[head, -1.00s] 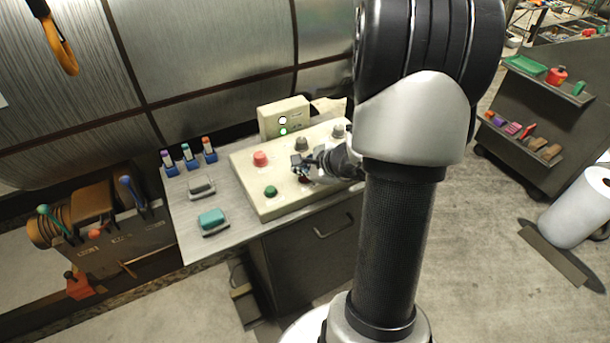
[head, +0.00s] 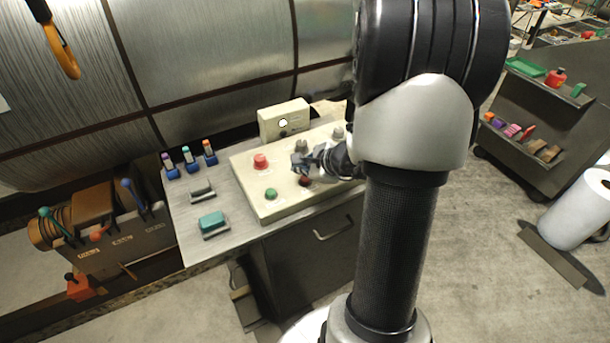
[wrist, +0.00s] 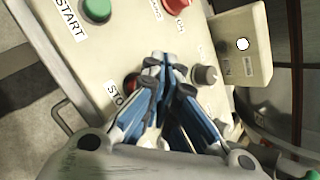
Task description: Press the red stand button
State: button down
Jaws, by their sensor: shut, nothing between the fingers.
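The pale control panel (head: 243,180) lies on the metal bench. A dark red button (head: 305,181) shows just below my gripper (head: 299,163) in the head view. In the wrist view this button (wrist: 131,82) sits beside a label starting "STO", partly hidden by my fingers. My gripper (wrist: 165,65) is shut and empty, with its tips past the dark red button in that view. I see no contact with the button. A brighter, larger red button (head: 261,160) stands at the panel's back left; I cannot tell which one is the stand button.
A green button (head: 271,193) marked START (wrist: 97,9) is at the panel's front left. Grey knobs (head: 302,145) stand behind my gripper. The indicator box (head: 283,120) shows a lit white lamp; its lower lamp is dark. A teal-topped block (head: 212,220) lies on the bench.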

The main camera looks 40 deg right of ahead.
aim_at(302, 180)
jog(key=shift+r, duration=0.2)
notch_tip(302, 180, up, 5)
jog(key=p, duration=0.3)
jog(key=shift+p, duration=0.4)
jog(key=shift+f, duration=0.1)
dwell(0.6)
